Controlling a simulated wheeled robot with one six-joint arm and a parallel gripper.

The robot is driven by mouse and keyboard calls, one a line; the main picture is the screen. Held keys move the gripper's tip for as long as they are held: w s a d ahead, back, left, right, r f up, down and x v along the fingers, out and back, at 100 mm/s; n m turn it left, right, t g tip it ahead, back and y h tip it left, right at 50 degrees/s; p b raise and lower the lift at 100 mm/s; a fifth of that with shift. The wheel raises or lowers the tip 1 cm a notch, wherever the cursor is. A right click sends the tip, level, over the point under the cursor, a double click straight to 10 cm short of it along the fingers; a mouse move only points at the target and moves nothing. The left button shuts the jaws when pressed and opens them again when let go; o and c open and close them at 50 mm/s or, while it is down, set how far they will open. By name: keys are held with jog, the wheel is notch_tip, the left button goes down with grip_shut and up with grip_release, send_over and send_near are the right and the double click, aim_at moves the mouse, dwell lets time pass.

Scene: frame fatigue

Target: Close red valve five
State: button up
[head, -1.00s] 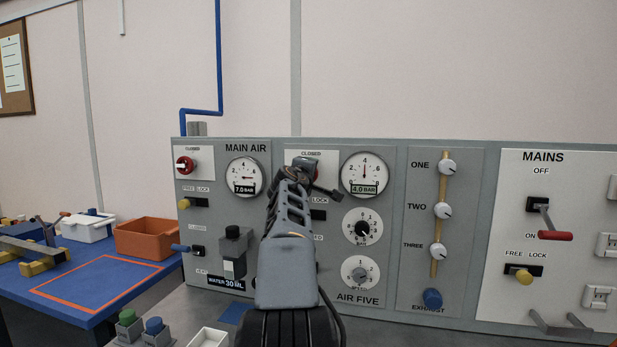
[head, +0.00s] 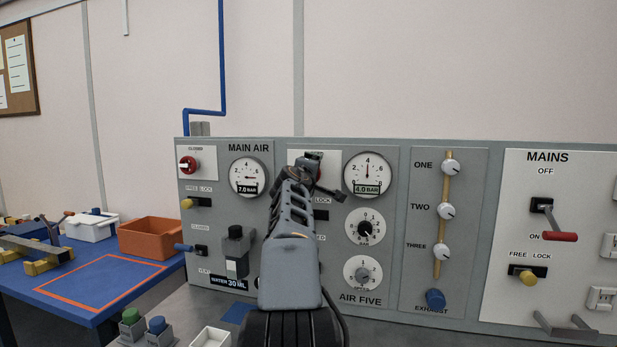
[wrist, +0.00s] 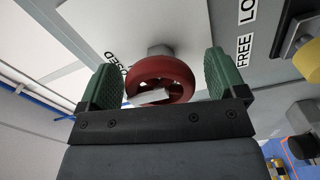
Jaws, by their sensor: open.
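The red valve five (wrist: 178,72) is a round red wheel with a pale pointer, on a white plate in the wrist view. A plate label beside it reads CLOSED. My gripper (wrist: 162,80) is open, with a green finger on each side of the wheel and visible gaps between. In the head view my gripper (head: 312,172) is in front of the upper part of the AIR FIVE panel (head: 360,298) and hides most of the valve. The AIR FIVE gauge (head: 367,175) beside it reads 4.0 BAR.
Another red valve (head: 187,164) is on the MAIN AIR panel at left, with its gauge (head: 249,176) at 7.0 BAR. A yellow FREE/LOCK knob (wrist: 308,60) is close to the right finger. A blue table (head: 85,319) with an orange bin (head: 150,238) stands at left.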

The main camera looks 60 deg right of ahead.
jog(key=b+v, duration=0.3)
jog(key=v, duration=1)
jog(key=shift+a, duration=0.35)
jog(key=shift+s, duration=0.15)
notch_tip(320, 180, down, 10)
jog(key=m+g+y, duration=0.1)
jog(key=m+y, duration=0.2)
jog(key=y, duration=0.1)
jog(key=w+a+f+m+y+p, duration=0.1)
jog(key=w+a+f+y+p, duration=0.2)
jog(key=a+f, duration=0.4)
jog(key=w+a+f+y+p, duration=0.1)
jog(key=a+f+y+p, duration=0.3)
jog(key=a, duration=0.4)
jog(key=s+a+f+n+y+p, duration=0.1)
jog(key=a+y+p, duration=0.1)
jog(key=a, duration=0.5)
jog(key=s+a+f+n+y+p, duration=0.1)
jog(key=s+a+y+p, duration=0.1)
jog(key=a, duration=0.6)
jog(key=s+a+f+n+g+y+p, duration=0.1)
jog(key=s+a+y+p, duration=0.1)
jog(key=a+p, duration=0.2)
jog(key=shift+a+f+p, duration=0.25)
jog(key=shift+a+p, duration=0.05)
jog(key=shift+a, duration=1.35)
